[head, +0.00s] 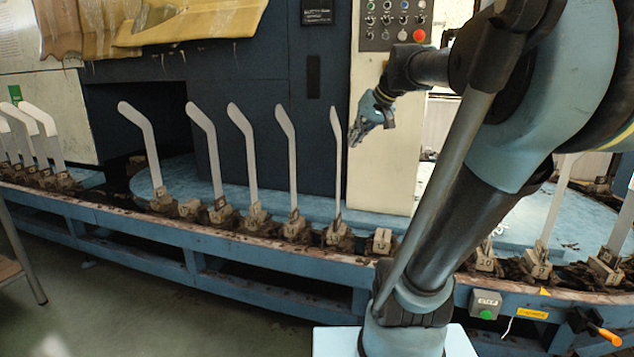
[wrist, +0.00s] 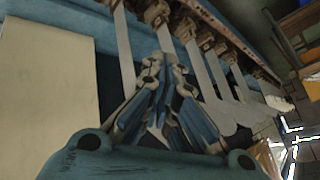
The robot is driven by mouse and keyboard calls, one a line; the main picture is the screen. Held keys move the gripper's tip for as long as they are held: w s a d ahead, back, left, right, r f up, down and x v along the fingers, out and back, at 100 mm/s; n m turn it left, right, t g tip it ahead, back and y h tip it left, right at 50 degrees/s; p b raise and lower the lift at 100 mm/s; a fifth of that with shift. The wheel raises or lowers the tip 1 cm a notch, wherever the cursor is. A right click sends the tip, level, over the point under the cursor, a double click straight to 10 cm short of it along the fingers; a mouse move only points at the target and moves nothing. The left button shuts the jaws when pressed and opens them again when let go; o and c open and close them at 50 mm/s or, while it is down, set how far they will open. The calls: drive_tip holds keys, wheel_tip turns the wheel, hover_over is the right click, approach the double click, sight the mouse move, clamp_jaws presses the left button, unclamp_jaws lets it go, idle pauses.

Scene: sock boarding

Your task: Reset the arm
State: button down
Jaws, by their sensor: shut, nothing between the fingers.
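My gripper (head: 358,132) hangs in the air at the upper middle of the head view, to the right of a row of upright pale sock boards. The nearest board (head: 336,160) appears just left of it; I cannot tell the exact gap in depth. In the wrist view my gripper (wrist: 167,62) has its fingers together and empty, pointing towards the boards. A board (wrist: 124,50) shows to its left and another board (wrist: 205,75) to its right. No sock can be made out on the boards.
The boards stand on small brown holders along a blue conveyor rail (head: 180,235). Behind are a dark machine cabinet (head: 250,85) and a cream control panel (head: 385,75) with buttons and a red stop.

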drive_tip(key=s+d+f+g+h, duration=0.1)
drive_tip(key=s+d+f, duration=0.3)
drive_tip(key=s+f, duration=0.7)
drive_tip(key=s+d+f+m+g+h, duration=0.1)
drive_tip(key=s+d+f+g+h, duration=0.1)
drive_tip(key=s+f, duration=0.9)
wheel_tip(320, 180, down, 6)
drive_tip(key=shift+d+f+g+h, duration=0.25)
drive_tip(key=shift+d+g+h, duration=0.05)
drive_tip(key=shift+d+h, duration=0.6)
